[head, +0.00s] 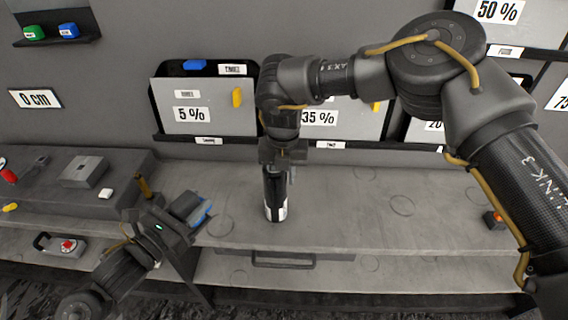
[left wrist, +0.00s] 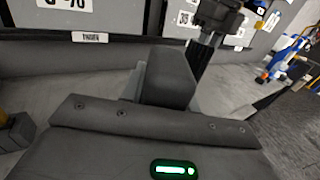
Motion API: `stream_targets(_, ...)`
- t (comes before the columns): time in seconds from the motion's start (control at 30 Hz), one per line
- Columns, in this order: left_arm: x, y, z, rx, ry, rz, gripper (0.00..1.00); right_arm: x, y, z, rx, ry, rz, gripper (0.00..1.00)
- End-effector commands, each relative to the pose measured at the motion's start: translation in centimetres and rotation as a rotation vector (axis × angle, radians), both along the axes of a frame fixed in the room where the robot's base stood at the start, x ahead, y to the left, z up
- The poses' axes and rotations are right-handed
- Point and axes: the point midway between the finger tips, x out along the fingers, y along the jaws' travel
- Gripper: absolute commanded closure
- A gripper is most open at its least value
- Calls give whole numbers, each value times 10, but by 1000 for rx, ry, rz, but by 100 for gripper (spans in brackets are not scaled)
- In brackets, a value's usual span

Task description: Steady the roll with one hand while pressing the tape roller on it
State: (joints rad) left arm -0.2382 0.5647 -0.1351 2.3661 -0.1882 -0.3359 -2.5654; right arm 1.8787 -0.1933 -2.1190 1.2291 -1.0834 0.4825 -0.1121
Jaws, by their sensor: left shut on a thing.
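The roll (head: 274,196) is a dark cylinder with a white label, standing upright on the grey bench. It shows in part in the left wrist view (left wrist: 201,56). My right gripper (head: 283,158) points down at the roll's top; whether its fingers close on it is hard to see. It also shows in the left wrist view (left wrist: 218,17). My left gripper (head: 187,216) is shut on a dark, blue-edged thing (head: 201,215), apparently the tape roller, left of the roll and apart from it in the head view. The fingertips are largely hidden in the left wrist view.
Film panels marked 5 % (head: 208,95) and 35 % (head: 340,128) stand in wall racks behind the bench (head: 350,205). A raised grey block (head: 85,172) stands at left. A small orange-and-black item (head: 494,220) sits at right. The bench right of the roll is mostly clear.

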Motion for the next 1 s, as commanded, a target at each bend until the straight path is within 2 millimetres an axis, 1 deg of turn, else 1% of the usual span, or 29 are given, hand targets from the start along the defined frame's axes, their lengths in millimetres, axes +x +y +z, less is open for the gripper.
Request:
stream_targets(0.1,0,0,1,0,-1,0,97,0,0,-5,-1,0,0,74)
stream_targets(0.37,0,0,1,0,-1,0,97,0,0,-5,-1,-1,0,74)
stream_targets(0.57,0,0,0,0,-1,0,97,0,0,-5,0,0,0,100)
stream_targets(1.0,0,0,0,0,-1,0,97,0,0,-5,0,-1,0,100)
